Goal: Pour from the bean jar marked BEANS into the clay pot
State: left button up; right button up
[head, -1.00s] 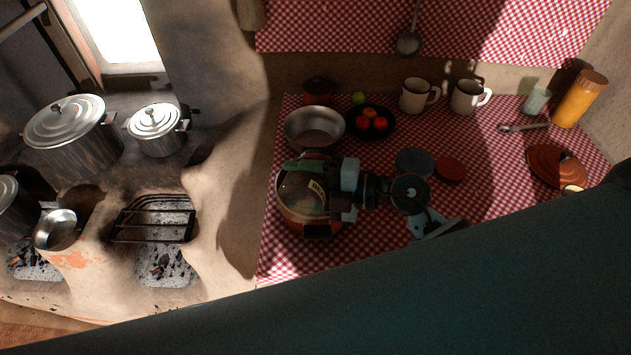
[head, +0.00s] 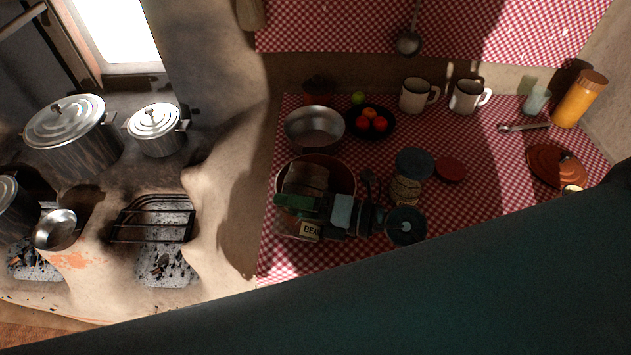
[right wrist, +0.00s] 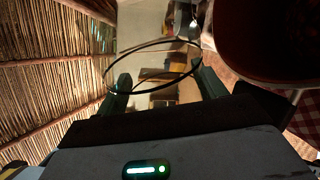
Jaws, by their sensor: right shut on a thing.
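My right gripper (head: 297,205) is shut on the bean jar, whose pale label (head: 310,231) shows the letters "BEA" in the head view. The glass jar hangs at the near edge of the clay pot (head: 347,170), partly hidden by the gripper. In the right wrist view the jar's clear round rim (right wrist: 153,67) shows between the fingers, and the glass there looks empty. The dark red pot (right wrist: 270,40) fills that view's upper right. A brown patch shows inside the pot; I cannot tell whether it is beans. My left gripper is not in view.
A second jar with a dark lid (head: 414,163) stands right of the pot. A steel bowl (head: 314,128) and a dark fruit plate (head: 386,132) are behind it. A red disc (head: 449,169) and a clay lid (head: 552,165) lie to the right. Left is the stove.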

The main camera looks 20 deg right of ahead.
jog(key=n, duration=0.3)
jog(key=shift+w+d+r+t, duration=0.1)
jog(key=shift+w+r+t, duration=0.15)
jog(key=shift+r+t, duration=0.15)
notch_tip(320, 180, down, 2)
jog(key=shift+n+b, duration=0.7)
jog(key=shift+n, duration=0.5)
jog(key=shift+s+r+n+t, duration=0.2)
jog(key=shift+r+n+t, duration=0.1)
jog(key=shift+r+n, duration=0.15)
jog(key=shift+s+a+r+n+p, duration=0.35)
jog(key=shift+s+r+n, duration=0.1)
jog(key=shift+n, duration=0.8)
jog(key=shift+s+a+f+n+t+b, duration=0.2)
jog(key=shift+s+f+n+t+b, duration=0.15)
jog(key=shift+f+n+b, duration=0.4)
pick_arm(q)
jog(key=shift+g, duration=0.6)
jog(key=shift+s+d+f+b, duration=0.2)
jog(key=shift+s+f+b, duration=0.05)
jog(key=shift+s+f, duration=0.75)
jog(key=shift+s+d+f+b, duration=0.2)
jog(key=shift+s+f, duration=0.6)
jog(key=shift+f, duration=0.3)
pick_arm(e)
jog(key=shift+s+r+n, duration=0.15)
jog(key=shift+n, duration=0.9)
jog(key=shift+a, duration=0.1)
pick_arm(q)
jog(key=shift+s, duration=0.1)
